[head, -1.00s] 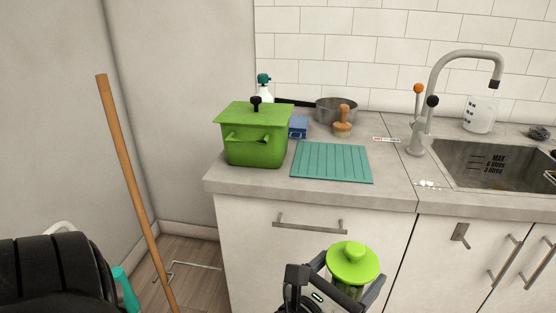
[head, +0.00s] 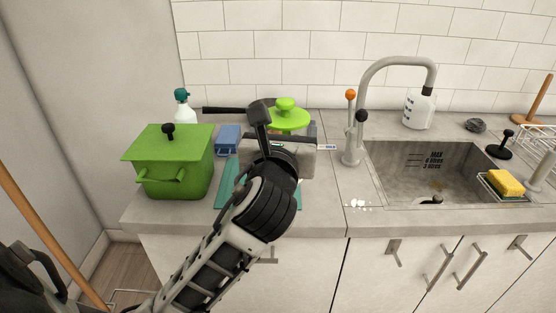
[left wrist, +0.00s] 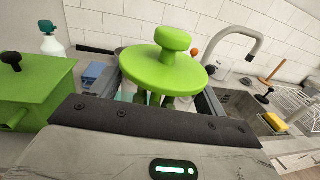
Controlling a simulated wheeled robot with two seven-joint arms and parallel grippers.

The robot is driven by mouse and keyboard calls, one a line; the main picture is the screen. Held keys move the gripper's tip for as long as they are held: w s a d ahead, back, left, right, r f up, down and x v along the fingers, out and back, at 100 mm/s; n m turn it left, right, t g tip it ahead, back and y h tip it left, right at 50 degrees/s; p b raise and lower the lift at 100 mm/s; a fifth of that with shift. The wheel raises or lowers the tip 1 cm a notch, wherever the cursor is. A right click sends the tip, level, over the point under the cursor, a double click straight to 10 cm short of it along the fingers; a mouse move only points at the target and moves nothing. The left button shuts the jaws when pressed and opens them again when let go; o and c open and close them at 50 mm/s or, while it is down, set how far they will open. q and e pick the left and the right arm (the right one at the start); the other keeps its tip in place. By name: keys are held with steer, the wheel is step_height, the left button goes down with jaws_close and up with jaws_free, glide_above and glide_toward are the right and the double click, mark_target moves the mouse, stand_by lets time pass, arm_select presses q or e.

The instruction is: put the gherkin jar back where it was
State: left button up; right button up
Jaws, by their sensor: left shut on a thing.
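The gherkin jar (head: 288,116) has a bright green lid with a round knob. My left gripper (head: 288,132) is shut on it and holds it upright above the counter, over the back of the teal mat (head: 228,185). In the left wrist view the jar's lid (left wrist: 163,72) stands between the fingers, with a little of the body below it. My arm hides most of the jar's body in the head view, so I cannot tell whether its base touches anything. My right gripper is not in view.
A green lidded pot (head: 175,165) and a blue box (head: 228,140) stand left of the jar, with a spray bottle (head: 182,108) behind. The tap (head: 355,130) and sink (head: 420,170) are to the right. A wire rack (head: 540,150) shows at the far right.

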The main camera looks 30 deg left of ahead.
arm_select(q)
steer(key=w+a+f+b, duration=0.1)
steer(key=w+a+f, duration=0.7)
steer(key=f, duration=0.4)
steer(key=shift+w+a+b, duration=0.3)
steer(key=shift+w+b, duration=0.05)
steer(key=shift+w, duration=0.1)
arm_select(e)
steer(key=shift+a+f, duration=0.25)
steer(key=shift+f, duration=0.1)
arm_select(q)
steer(key=shift+f, duration=0.2)
steer(key=shift+f, duration=0.15)
steer(key=o, duration=2.1)
steer(key=shift+c, duration=0.2)
